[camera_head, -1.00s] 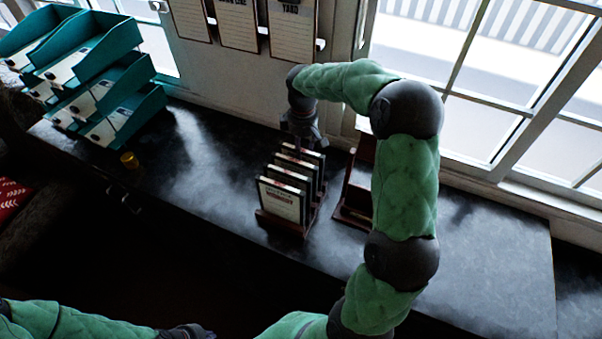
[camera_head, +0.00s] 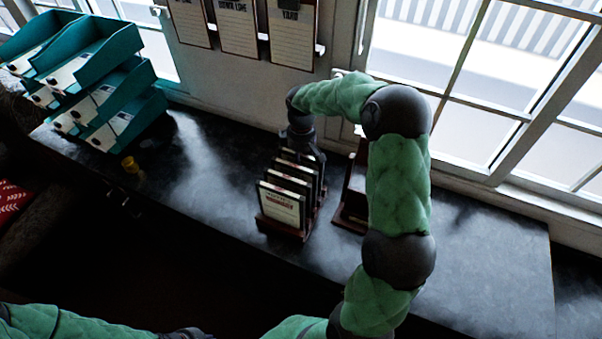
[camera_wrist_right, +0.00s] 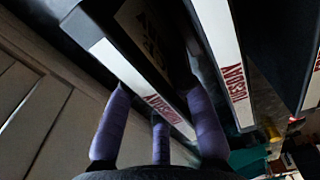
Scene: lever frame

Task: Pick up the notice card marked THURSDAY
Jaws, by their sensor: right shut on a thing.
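Several upright dark-framed cards with white faces and red lettering stand in a reddish-brown rack (camera_head: 283,232) on the dark counter. In the head view my right gripper (camera_head: 303,150) points down onto the rearmost card. In the right wrist view my right gripper (camera_wrist_right: 160,125) is shut on a card (camera_wrist_right: 122,66), its purple fingers on both sides of it. Its red lettering is partly hidden and seems to begin "THURS". A neighbouring card (camera_wrist_right: 222,40), its lettering ending in "DAY", stands close beside it. My left gripper (camera_head: 186,332) shows only partly at the bottom edge; its fingers cannot be made out.
A brown stand (camera_head: 351,205) is just right of the rack, partly behind my right arm. Teal trays (camera_head: 105,65) and a small yellow object (camera_head: 130,165) are at the left. Sheets (camera_head: 291,40) hang on the wall behind. The counter's right part (camera_head: 480,255) is clear.

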